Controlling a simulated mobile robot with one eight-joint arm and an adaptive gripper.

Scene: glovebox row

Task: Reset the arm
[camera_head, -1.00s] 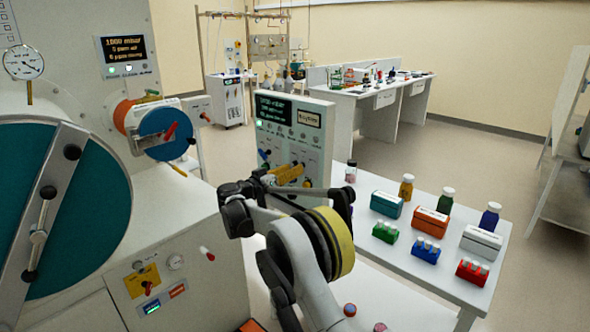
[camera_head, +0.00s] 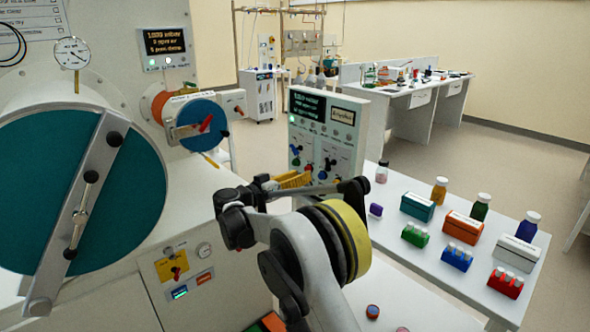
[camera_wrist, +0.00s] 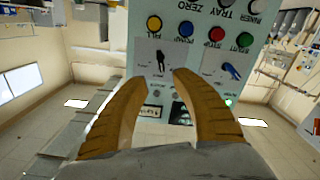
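My arm is folded in front of me in the head view, with a yellow band at its elbow. My gripper (camera_head: 293,180) is in front of the lower left part of a white control panel (camera_head: 358,112). In the wrist view the two tan fingers of my gripper (camera_wrist: 159,76) stand apart with nothing between them, so it is open. The panel (camera_wrist: 195,58) appears upside down beyond the fingertips, with coloured buttons and two switches. I cannot tell the exact distance from fingertips to panel; no contact shows.
A glovebox with a round teal door (camera_head: 62,190) and a smaller blue port (camera_head: 195,124) stands at left. A white table (camera_head: 440,262) at right holds several bottles, boxes and vial racks. Floor beyond the table is clear up to a far bench (camera_head: 405,100).

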